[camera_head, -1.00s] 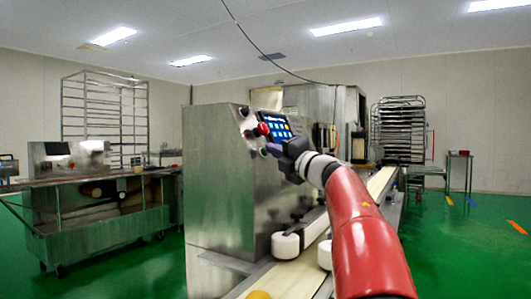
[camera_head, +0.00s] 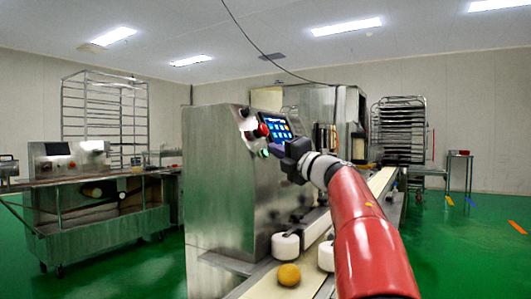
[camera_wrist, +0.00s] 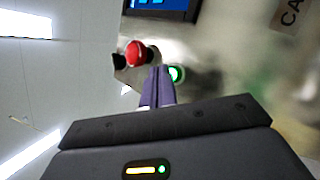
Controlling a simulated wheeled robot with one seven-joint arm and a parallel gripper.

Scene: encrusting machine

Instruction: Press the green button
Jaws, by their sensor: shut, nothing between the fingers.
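The green button (camera_wrist: 176,74) is a small round button with a bright ring on the machine's metal panel. In the wrist view it lies just right of my fingertips; in the head view the green button (camera_head: 265,153) shows small, just left of them. My gripper (camera_wrist: 158,69) has its two purple fingers closed together and empty. In the head view my gripper (camera_head: 272,149) is close to the panel. I cannot tell whether the fingertips touch the panel or the button.
A red mushroom button (camera_wrist: 137,53) is left of my fingertips, with a touchscreen (camera_wrist: 162,5) above. Below the panel runs a conveyor (camera_head: 318,276) with white rollers (camera_head: 285,246) and a yellow-orange ball (camera_head: 288,274). A steel cart (camera_head: 95,225) stands left; green floor is open at right.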

